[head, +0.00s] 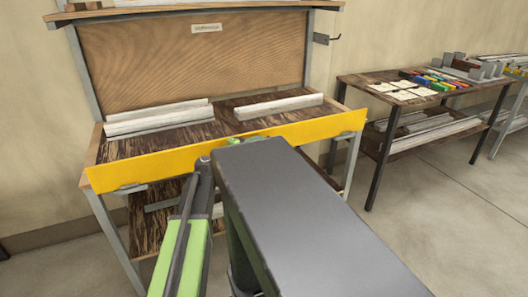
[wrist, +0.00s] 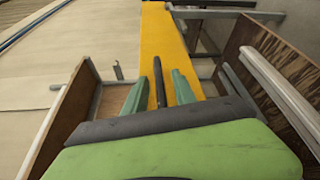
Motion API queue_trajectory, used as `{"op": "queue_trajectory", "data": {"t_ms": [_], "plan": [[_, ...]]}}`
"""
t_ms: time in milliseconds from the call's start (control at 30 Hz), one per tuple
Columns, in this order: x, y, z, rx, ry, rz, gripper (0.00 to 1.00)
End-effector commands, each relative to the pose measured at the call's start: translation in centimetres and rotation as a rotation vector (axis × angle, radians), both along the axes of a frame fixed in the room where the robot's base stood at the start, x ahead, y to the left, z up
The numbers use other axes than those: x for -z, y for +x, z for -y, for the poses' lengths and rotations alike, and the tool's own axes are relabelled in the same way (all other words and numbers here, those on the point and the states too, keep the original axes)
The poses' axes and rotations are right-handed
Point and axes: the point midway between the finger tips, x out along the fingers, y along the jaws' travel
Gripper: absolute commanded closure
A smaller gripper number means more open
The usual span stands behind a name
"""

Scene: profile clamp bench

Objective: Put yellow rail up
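The yellow rail (head: 222,151) is a long flat bar along the front of the wooden bench (head: 160,141), spanning nearly its whole width. Its right end sits a little higher in the head view. In the wrist view the rail (wrist: 165,35) runs from the top edge down behind the fingers. My gripper (wrist: 156,75) has two teal fingers that stand apart, with a dark rod between them and the yellow face behind. In the head view my arm covers the rail's middle, and green gripper parts show at its upper edge. Whether the fingers touch the rail is unclear.
Pale rails (head: 158,115) lie on the bench's left, and another (head: 279,106) lies on its right. A wooden back panel (head: 195,58) rises behind. A side table (head: 365,85) with cards and coloured blocks stands at right. The floor (head: 445,205) on the right is clear.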

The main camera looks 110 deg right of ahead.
Motion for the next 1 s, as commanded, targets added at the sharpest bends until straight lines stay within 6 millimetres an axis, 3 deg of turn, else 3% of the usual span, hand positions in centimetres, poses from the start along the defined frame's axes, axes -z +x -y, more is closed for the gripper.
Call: {"op": "queue_trajectory", "data": {"t_ms": [167, 267, 700, 833, 1000], "plan": [[-0.1, 0.1, -0.3, 0.003, 0.0, -0.001, 0.67], [-0.2, 1.4, -0.9, 0.001, 0.0, 0.0, 0.67], [-1.3, 12.2, -5.6, -0.001, 0.001, 0.0, 0.67], [-1.4, 14.4, -6.5, -0.001, 0.0, 0.0, 0.67], [-1.5, 15.7, -6.9, 0.0, 0.0, 0.0, 0.67]]}}
